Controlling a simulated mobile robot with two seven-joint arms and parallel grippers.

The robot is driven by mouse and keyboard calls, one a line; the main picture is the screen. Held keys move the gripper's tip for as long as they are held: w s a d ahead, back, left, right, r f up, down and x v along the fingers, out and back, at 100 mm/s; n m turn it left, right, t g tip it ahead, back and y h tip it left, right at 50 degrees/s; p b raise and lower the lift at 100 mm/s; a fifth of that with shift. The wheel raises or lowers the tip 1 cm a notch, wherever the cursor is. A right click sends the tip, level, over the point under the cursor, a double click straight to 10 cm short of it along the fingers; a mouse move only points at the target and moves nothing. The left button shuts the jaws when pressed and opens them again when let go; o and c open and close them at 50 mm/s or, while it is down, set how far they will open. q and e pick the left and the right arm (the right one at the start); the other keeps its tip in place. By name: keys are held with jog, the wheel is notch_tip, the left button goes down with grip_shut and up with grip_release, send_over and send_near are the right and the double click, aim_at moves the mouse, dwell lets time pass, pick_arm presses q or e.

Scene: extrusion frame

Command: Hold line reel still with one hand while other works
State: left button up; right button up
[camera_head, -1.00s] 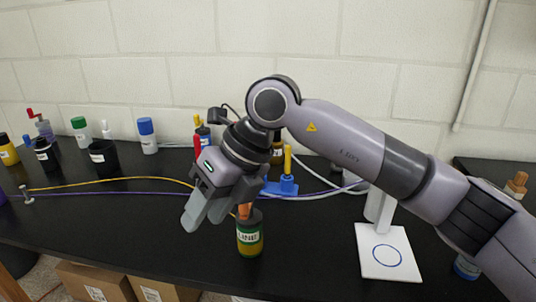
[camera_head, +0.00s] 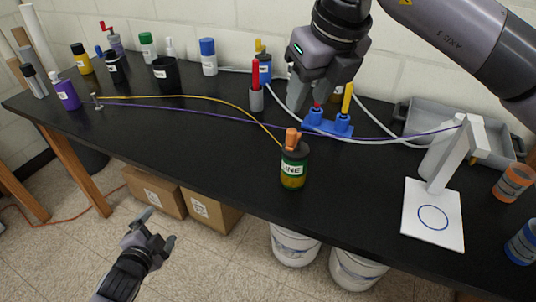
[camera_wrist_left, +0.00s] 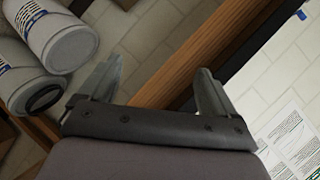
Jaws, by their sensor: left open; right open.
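The line reel (camera_head: 294,167) is a dark can labelled LINE with a green and amber base and an orange clip on top. It stands upright near the table's front edge, and a yellow line runs from it to the left. My left gripper (camera_head: 159,226) is open and empty, low in front of the table, well left of the reel. In the left wrist view its open fingers (camera_wrist_left: 158,88) have nothing between them. My right gripper (camera_head: 309,100) is open above the table, behind the reel and beside the blue holder (camera_head: 328,126). It does not touch the reel.
A white stand (camera_head: 433,228) with a blue ring mark is at the right, before a grey tray (camera_head: 412,118). Several bottles line the back left. A purple line crosses the table. Cardboard boxes (camera_head: 155,192) and white buckets (camera_head: 295,246) are under the table.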

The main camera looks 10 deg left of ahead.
pick_arm(q)
jog(key=w+a+r+m+t+y, duration=0.2)
jog(key=w+a+r+m+y, duration=0.4)
jog(key=w+a+r, duration=0.65)
jog(key=w+d+r+m+t+h, duration=0.3)
jog(key=d+r+m, duration=0.1)
jog(key=r+m, duration=0.15)
jog(key=w+d+r+m+t+h, duration=0.1)
jog(key=d+r+m+h, duration=0.35)
jog(key=d, duration=0.25)
jog(key=w+d+r+m+t+h, duration=0.1)
jog(key=d+r+m+h, duration=0.25)
jog(key=d+h, duration=0.2)
jog(key=m+g+h, duration=0.7)
jog(key=m+g, duration=0.7)
jog(key=m, duration=0.4)
send_near(294, 161)
jog(key=shift+n, duration=0.25)
jog(key=w+d+f, duration=0.1)
jog(key=w, duration=0.1)
jog(key=w+d+f, duration=0.1)
jog(key=shift+w+d+f, duration=0.15)
jog(key=shift+w+d, duration=0.2)
jog(key=shift+w, duration=0.05)
jog(key=shift+w+f, duration=0.1)
jog(key=shift+f, duration=0.3)
jog(key=shift+w+d+f+y, duration=0.1)
jog(key=shift+d+f+y, duration=0.1)
jog(key=shift+y, duration=0.1)
jog(key=shift+x, duration=3.35)
